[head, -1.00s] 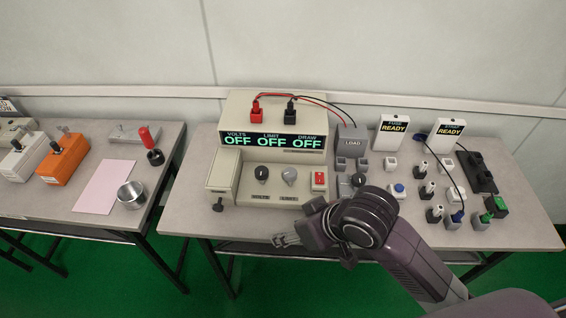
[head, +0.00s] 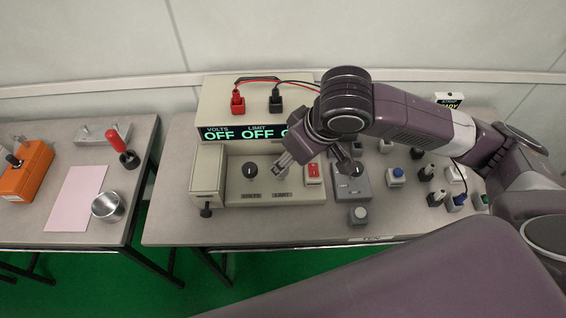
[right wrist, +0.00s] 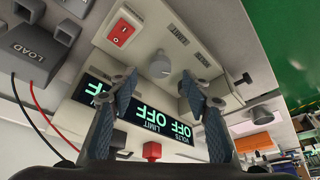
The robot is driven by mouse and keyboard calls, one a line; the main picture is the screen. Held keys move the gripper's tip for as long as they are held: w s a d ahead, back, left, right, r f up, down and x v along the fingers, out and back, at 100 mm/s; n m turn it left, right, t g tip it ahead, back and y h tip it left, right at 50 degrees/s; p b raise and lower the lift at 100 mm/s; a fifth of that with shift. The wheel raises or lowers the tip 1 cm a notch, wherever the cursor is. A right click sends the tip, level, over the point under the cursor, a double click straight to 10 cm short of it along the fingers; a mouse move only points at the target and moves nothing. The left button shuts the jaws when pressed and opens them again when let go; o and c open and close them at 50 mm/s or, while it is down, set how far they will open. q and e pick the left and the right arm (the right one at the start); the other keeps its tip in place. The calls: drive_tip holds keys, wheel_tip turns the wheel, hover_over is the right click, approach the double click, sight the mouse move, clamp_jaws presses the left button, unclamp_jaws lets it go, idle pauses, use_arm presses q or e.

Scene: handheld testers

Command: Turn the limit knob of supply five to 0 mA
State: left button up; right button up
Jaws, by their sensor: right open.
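The beige supply (head: 212,93) stands on the middle table, and its display (head: 228,134) reads OFF under VOLTS and LIMIT. The black volts knob (head: 250,170) is on the lower panel. The grey limit knob (right wrist: 160,66) shows in the right wrist view; my arm's fingers mostly cover it in the head view. My right gripper (head: 287,160) is over the limit knob. In the right wrist view, the open right gripper (right wrist: 162,82) has its fingers on either side of the knob, with nothing between them visibly gripped. I cannot tell whether they touch it. My left gripper is out of view.
A red rocker switch (head: 313,172) sits right of the limit knob. A grey load box (head: 352,188) stands beside the supply, with several push buttons and plugs further right. Red and black leads rise from the supply's sockets. A metal cup (head: 108,205) is on the left table.

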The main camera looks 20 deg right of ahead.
drive_tip(key=x, duration=0.4)
drive_tip(key=shift+w+a+f, duration=0.1)
drive_tip(key=shift+w+f, duration=0.1)
drive_tip(key=shift+f, duration=0.2)
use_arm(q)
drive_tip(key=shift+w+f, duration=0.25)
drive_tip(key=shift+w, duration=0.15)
use_arm(e)
drive_tip(key=shift+c, duration=0.2)
